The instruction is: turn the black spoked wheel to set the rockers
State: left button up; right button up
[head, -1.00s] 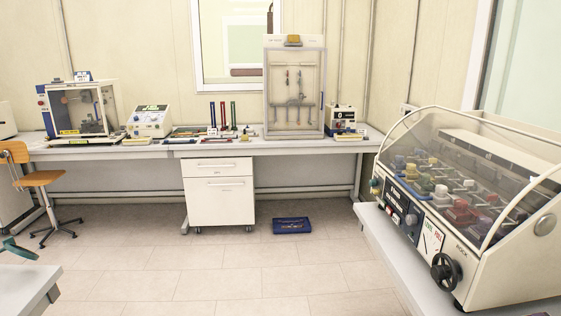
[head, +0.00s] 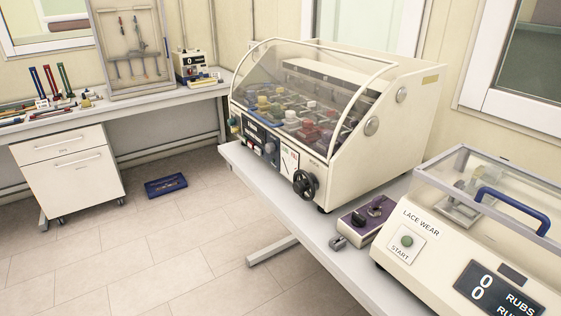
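The black spoked wheel (head: 305,184) is on the lower right of the front face of a cream machine (head: 385,130) with a clear curved cover. A small white panel with red and green marks (head: 289,157) sits just left of the wheel. Under the cover are several coloured blocks in rows (head: 300,117), which may be the rockers; their setting is too small to tell. Neither of my grippers shows in the head view.
The machine stands on a grey bench (head: 262,182). To its right are a purple-topped box (head: 367,218) and a lace wear tester (head: 425,225). A blue tray (head: 166,186) lies on the floor by the white drawer cabinet (head: 68,168). The floor before the bench is clear.

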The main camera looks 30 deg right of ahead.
aim_at(303, 185)
jog(key=i+j, duration=0.1)
jog(key=i, duration=3.6)
jog(key=i+z, duration=0.1)
jog(key=z, duration=0.3)
jog(key=i+z, duration=0.1)
jog(key=z, duration=0.35)
jog(key=i+z, duration=0.1)
jog(key=z, duration=0.3)
jog(key=i+z, duration=0.1)
jog(key=z, duration=0.35)
jog(key=i+j+z, duration=0.1)
jog(key=z, duration=0.3)
